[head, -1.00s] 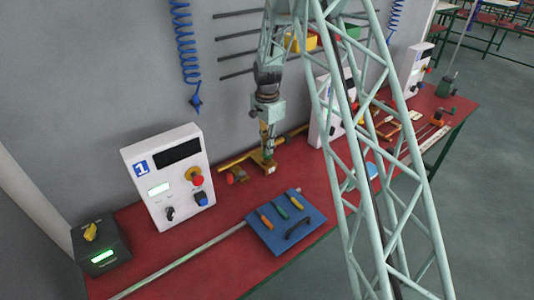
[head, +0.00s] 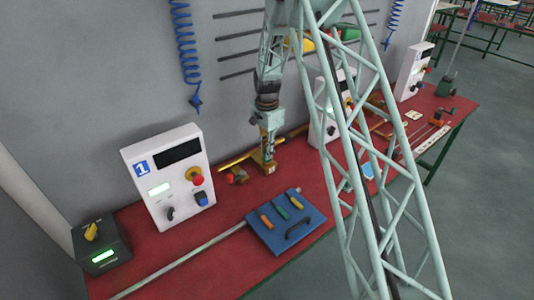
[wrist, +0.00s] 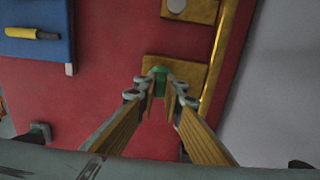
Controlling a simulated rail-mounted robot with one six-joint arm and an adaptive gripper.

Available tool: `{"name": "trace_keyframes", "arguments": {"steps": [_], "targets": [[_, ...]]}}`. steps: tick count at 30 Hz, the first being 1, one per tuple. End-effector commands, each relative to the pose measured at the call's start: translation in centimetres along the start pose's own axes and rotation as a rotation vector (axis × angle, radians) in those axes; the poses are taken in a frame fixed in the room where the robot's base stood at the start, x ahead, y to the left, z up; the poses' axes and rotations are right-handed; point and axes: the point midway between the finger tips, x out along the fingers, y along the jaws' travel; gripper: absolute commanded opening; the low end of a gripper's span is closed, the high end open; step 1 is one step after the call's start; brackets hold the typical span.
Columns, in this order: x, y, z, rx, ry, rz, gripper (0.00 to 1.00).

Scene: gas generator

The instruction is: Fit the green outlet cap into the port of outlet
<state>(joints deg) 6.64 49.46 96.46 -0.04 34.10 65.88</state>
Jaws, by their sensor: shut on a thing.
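My gripper (wrist: 161,100) is shut on the green outlet cap (wrist: 160,73), which shows between and just beyond the fingertips in the wrist view. The cap is over a brass-coloured block (wrist: 190,72), which seems to be part of the outlet. I cannot tell whether the cap is touching the port or inside it, because the fingers and cap hide that spot. In the head view my gripper (head: 266,160) points down at the brass fitting on the red bench, and the cap is too small to make out.
A white control box (head: 168,175) marked 1 stands to the left of my gripper. A blue tool mat (head: 270,239) with several tools lies in front. A brass pipe (wrist: 222,60) runs along the wall side. The red bench top (wrist: 110,70) is bare between mat and fitting.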

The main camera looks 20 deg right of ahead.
Motion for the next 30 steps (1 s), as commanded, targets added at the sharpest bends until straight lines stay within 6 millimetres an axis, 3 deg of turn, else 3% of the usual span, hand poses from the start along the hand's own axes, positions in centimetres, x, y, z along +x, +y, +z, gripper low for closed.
{"name": "trace_keyframes", "arguments": {"steps": [10, 11, 15, 30], "targets": [[0.37, 0.01, 0.01, 0.0, 0.0, 0.0, 0.0], [0.38, 0.01, 0.01, 0.0, 0.0, 0.0, 0.09], [0.32, 0.02, 0.01, 0.0, 0.0, 0.001, 0.22], [-0.03, 0.01, 0.01, 0.0, 0.0, 0.0, 0.22]]}}
